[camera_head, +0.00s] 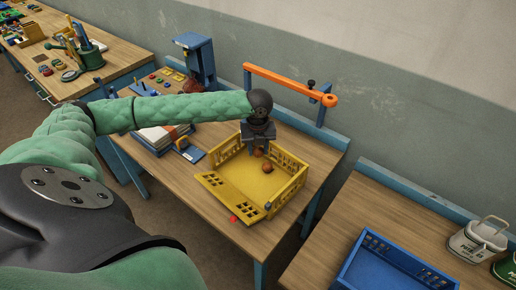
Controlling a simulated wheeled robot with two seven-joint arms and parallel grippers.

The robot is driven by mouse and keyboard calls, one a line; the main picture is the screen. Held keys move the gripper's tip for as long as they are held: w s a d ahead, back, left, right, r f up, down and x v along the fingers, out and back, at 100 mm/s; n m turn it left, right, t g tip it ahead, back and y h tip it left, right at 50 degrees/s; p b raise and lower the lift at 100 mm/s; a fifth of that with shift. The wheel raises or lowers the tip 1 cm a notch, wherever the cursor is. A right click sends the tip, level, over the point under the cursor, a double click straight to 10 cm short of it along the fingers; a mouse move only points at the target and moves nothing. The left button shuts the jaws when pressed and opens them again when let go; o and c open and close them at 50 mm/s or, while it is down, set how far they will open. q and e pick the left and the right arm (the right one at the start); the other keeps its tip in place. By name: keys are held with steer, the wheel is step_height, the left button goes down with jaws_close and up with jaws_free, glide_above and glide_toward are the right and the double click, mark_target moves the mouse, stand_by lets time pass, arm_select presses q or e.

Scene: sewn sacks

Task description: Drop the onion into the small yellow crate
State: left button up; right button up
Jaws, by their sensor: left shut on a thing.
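The small yellow crate (236,190) stands on the wooden table, its floor open to view from above. My left gripper (258,150) hangs over the crate's back part, pointing down. It is shut on a small brown-orange round thing, which looks like the onion (258,153). Another brown-orange round thing (267,169) shows just below, inside the crate near its back right side. The gripper hides part of the crate's back wall. My right gripper is not in view.
An orange bar (290,82) on a blue post runs behind the crate. Books (160,137) and a blue stand (196,58) are to the left. A small red thing (233,219) lies by the crate's front. A blue crate (390,268) and tins (478,240) stand on the right table.

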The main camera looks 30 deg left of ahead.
arm_select(q)
steer(key=shift+f, duration=0.2)
steer(key=o, duration=0.9)
steer(key=shift+o, duration=0.8)
steer(key=shift+r+b, duration=0.55)
steer(key=shift+r, duration=0.05)
steer(key=shift+r+b, duration=0.3)
steer(key=shift+r, duration=0.25)
step_height(320, 180, up, 5)
steer(key=shift+f+b, duration=0.2)
steer(key=shift+b, duration=0.6)
steer(key=shift+r, duration=0.45)
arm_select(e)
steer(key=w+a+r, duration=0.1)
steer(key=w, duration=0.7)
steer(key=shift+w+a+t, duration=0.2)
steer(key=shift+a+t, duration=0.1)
